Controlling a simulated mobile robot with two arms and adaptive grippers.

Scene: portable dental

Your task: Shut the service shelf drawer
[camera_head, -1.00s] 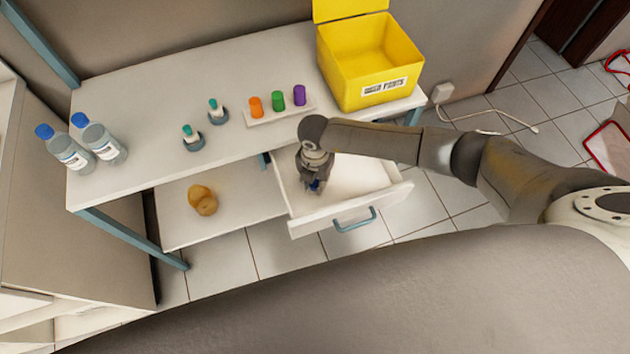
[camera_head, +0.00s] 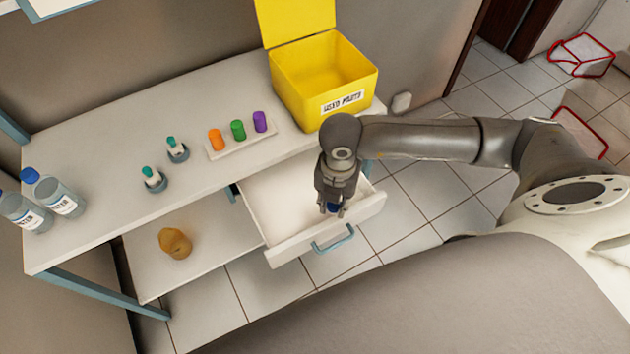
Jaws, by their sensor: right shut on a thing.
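The service shelf drawer (camera_head: 275,196) is pulled out under the right part of the white table. Its white front panel (camera_head: 290,249) has a blue handle (camera_head: 333,240). My right gripper (camera_head: 333,209) points down over the front right part of the drawer, behind the handle as seen from here. Its fingers are closed around a small blue thing (camera_head: 333,207), mostly hidden by them. I cannot tell whether that thing touches the drawer floor. The rest of the drawer's visible floor is bare. My left gripper is out of view.
The white table (camera_head: 110,130) carries a yellow bin (camera_head: 318,82), an orange, a green and a purple piece on a strip, two teal-topped items in holders and two bottles (camera_head: 52,195). A brown lumpy object (camera_head: 175,243) lies on the lower shelf. Tiled floor is clear before the drawer.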

